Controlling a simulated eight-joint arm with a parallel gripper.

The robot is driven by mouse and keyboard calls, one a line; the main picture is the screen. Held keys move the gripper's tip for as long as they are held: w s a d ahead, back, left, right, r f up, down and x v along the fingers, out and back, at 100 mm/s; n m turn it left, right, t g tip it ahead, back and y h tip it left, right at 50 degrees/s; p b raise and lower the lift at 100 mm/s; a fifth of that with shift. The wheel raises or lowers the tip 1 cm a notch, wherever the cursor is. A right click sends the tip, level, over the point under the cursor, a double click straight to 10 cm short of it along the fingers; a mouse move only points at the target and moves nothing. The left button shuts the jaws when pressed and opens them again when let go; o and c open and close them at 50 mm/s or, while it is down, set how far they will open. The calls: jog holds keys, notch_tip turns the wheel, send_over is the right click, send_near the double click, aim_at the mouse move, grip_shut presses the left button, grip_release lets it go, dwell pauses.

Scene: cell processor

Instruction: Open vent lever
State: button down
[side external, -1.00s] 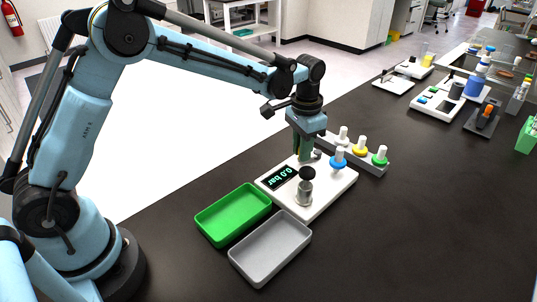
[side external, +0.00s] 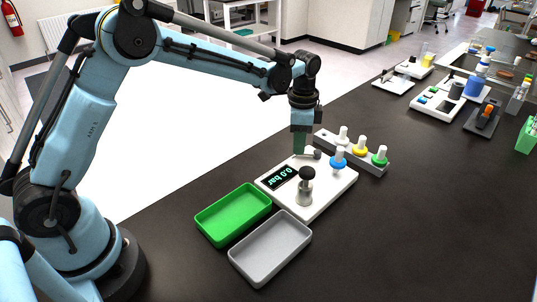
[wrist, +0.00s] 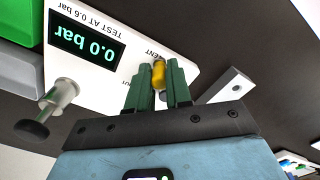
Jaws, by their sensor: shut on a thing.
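The white cell processor panel (side external: 325,198) lies on the dark bench, and its display (side external: 284,178) reads 0.0 bar. It also shows in the wrist view (wrist: 163,25), with printed lettering that appears to include "VENT". A yellow lever end (wrist: 159,76) is between the green fingers of my gripper (wrist: 158,68), which is shut on it. In the side view my gripper (side external: 299,152) points down at the panel's back edge. The fingers hide the lever there, so its angle cannot be told.
A silver valve with a black knob (side external: 306,175) stands at the panel's front. A blue-based white plug (side external: 339,159) stands at its right. Behind is a grey rack (side external: 374,166) with several plugs. A green tray (side external: 232,215) and grey tray (side external: 270,248) sit in front.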

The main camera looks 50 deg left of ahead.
jog(key=shift+w, duration=0.1)
jog(key=m, duration=0.2)
jog(key=w+m, duration=0.1)
jog(key=shift+w+a+m, duration=0.1)
jog(key=shift+a+m, duration=0.25)
jog(key=shift+m, duration=0.05)
jog(key=c, duration=1)
grip_release()
jog(key=shift+c, duration=0.2)
notch_tip(320, 180, up, 6)
